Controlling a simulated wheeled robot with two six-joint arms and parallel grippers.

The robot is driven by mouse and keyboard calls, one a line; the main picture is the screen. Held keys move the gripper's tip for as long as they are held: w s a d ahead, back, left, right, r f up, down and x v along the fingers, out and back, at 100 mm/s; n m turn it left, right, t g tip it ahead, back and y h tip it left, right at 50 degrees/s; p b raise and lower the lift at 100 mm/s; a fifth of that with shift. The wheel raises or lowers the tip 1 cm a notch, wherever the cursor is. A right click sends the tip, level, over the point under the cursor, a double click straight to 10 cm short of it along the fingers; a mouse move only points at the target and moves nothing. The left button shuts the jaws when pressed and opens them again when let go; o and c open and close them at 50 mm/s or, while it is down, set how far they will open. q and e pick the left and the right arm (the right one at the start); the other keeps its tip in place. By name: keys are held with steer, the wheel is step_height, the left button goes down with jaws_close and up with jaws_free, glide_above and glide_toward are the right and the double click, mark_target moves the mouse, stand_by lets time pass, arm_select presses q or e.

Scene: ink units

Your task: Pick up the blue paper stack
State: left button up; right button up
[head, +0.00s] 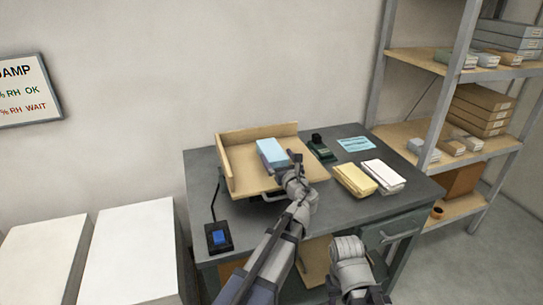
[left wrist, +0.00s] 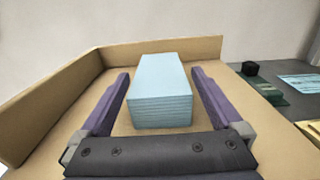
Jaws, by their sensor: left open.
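The blue paper stack (head: 272,152) lies on a tan wooden tray (head: 238,178) with raised walls at its back and left. My left gripper (head: 284,160) is over the tray at the near right of the stack. In the left wrist view, the light blue stack (left wrist: 160,90) stands between the two purple fingers of my open left gripper (left wrist: 161,77). Gaps show on both sides, so the fingers look apart from it. Part of the stack's near side is hidden by the gripper in the head view.
The tray sits on a grey desk (head: 340,208). A yellow stack (head: 354,180) and a white stack (head: 383,176) lie to the right. A dark green stamp device (head: 320,148) and a blue card (head: 356,144) are behind. A blue-buttoned box (head: 219,237) stands front left.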

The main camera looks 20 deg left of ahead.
mark_target(272, 149)
arm_select(q)
steer(key=shift+f+x, duration=0.15)
steer(key=shift+x, duration=1.35)
steer(key=shift+f+x, duration=0.15)
steer(key=shift+x, duration=1.35)
steer(key=shift+s, duration=0.1)
steer(key=shift+c, duration=0.2)
jaws_close()
steer(key=shift+r, duration=0.15)
step_height(272, 149, up, 10)
steer(key=p, duration=0.9)
